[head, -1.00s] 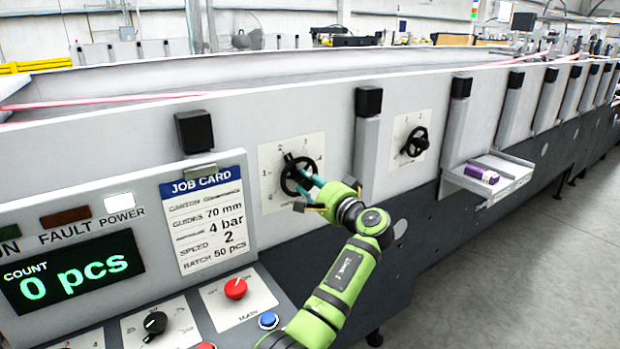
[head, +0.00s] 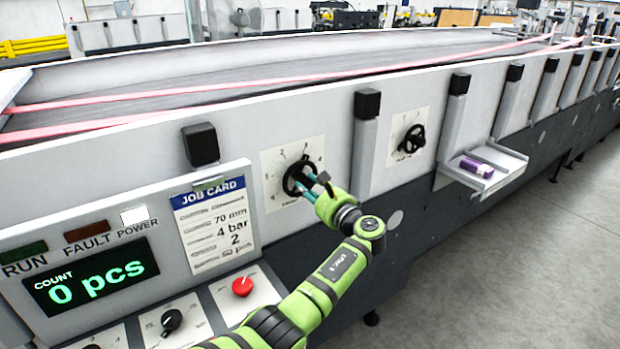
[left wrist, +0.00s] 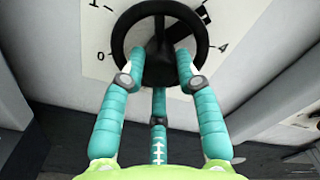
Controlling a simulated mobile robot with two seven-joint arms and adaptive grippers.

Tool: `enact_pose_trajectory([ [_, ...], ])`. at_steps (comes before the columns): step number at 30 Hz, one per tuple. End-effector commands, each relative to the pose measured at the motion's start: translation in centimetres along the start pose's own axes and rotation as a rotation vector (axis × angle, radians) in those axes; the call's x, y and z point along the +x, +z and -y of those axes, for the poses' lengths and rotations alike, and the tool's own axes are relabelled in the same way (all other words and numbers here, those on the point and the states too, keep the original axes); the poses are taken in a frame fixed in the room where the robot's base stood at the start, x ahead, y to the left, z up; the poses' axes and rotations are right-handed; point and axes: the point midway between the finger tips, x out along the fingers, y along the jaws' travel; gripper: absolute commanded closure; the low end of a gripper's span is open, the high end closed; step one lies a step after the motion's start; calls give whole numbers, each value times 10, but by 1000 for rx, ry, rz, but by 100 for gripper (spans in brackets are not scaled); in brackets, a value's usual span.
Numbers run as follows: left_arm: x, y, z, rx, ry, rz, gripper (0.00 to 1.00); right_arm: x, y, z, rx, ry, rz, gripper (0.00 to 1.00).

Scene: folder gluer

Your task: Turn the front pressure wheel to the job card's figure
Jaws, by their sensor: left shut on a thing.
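The front pressure wheel (head: 290,181) is a black handwheel on a white dial plate (head: 276,159) marked 0 to 4, on the machine's side. Its dark pointer is at the upper right, around the 3 and short of the 4. My left gripper (head: 309,184) is shut on the wheel. In the left wrist view the teal fingers (left wrist: 157,75) reach onto the wheel (left wrist: 119,40) at its lower part, with the pointer tip at upper right. The job card (head: 213,219) at left reads 4 bar. My right gripper is not in view.
A second black wheel (head: 411,140) sits on its own dial farther right. A small tray (head: 507,161) with a purple box (head: 475,165) juts out beyond it. The control panel with the red knob (head: 242,286) is below the job card.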

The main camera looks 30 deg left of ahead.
Motion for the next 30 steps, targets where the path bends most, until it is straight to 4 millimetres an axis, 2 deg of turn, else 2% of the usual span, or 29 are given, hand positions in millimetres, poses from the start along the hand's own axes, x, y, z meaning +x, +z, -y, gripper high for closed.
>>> enact_pose_trajectory([
  [1,0,5,7,44,-8,2,100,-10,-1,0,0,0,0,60],
  [15,0,3,5,465,-7,0,100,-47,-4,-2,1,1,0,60],
  [21,0,2,4,594,-5,-1,100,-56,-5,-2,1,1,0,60],
  [30,0,1,1,697,-3,-2,100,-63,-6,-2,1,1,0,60],
])
